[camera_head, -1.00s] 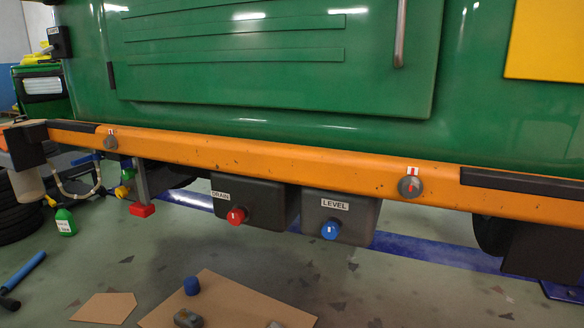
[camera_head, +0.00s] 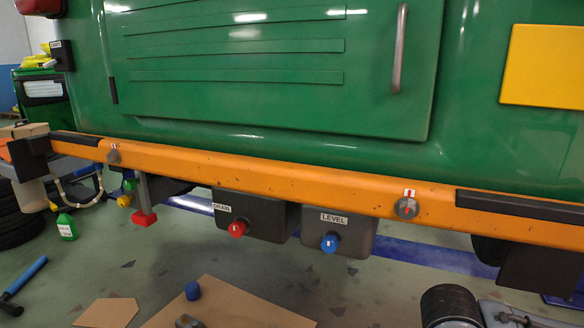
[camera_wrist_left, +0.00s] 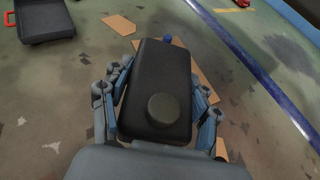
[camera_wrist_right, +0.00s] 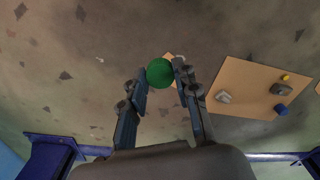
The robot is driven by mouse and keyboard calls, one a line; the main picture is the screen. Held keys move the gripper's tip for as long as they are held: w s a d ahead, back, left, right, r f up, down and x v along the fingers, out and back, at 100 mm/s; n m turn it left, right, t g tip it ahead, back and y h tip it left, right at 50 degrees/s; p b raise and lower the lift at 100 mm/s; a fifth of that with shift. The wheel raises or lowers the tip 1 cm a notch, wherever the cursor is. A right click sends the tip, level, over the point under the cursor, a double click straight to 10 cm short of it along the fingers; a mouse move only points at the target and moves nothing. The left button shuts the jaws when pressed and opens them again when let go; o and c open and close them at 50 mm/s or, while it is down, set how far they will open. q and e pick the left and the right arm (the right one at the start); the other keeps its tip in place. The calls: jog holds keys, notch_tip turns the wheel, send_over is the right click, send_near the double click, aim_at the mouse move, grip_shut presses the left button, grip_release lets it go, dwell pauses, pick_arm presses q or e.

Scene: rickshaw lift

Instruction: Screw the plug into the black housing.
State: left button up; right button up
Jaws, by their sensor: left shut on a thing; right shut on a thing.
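My left gripper (camera_wrist_left: 158,105) is shut on a black housing (camera_wrist_left: 155,75), with fingers along its two sides in the left wrist view. The housing is a rounded box with a short round dark boss (camera_wrist_left: 163,108) on the face towards the camera. My right gripper (camera_wrist_right: 160,78) is shut on a round green plug (camera_wrist_right: 160,72), held between its fingertips in the right wrist view. The plug's far side is hidden. No contact between the plug and the held housing shows. Neither gripper's fingertips show in the head view.
Under the orange bumper (camera_head: 270,178) hang two dark boxes, DRAIN (camera_head: 262,215) with a red plug (camera_head: 238,229) and LEVEL (camera_head: 355,230) with a blue plug (camera_head: 331,243). Cardboard (camera_wrist_right: 245,95) with small parts lies on the floor. A black tray (camera_wrist_left: 45,18) is at the left.

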pick_arm(q)
notch_tip(320, 180, up, 42)
jog(key=p, duration=4)
jog(key=d+m+h, duration=0.2)
jog(key=d+h, duration=0.1)
jog(key=d, duration=0.1)
jog(key=w+d+f+m+t+h, duration=0.1)
jog(key=d+m+h, duration=0.2)
jog(key=d, duration=0.2)
jog(key=w+d+f+m+h, duration=0.1)
jog(key=d+m+h, duration=0.2)
jog(key=d, duration=0.2)
jog(key=shift+t, duration=0.3)
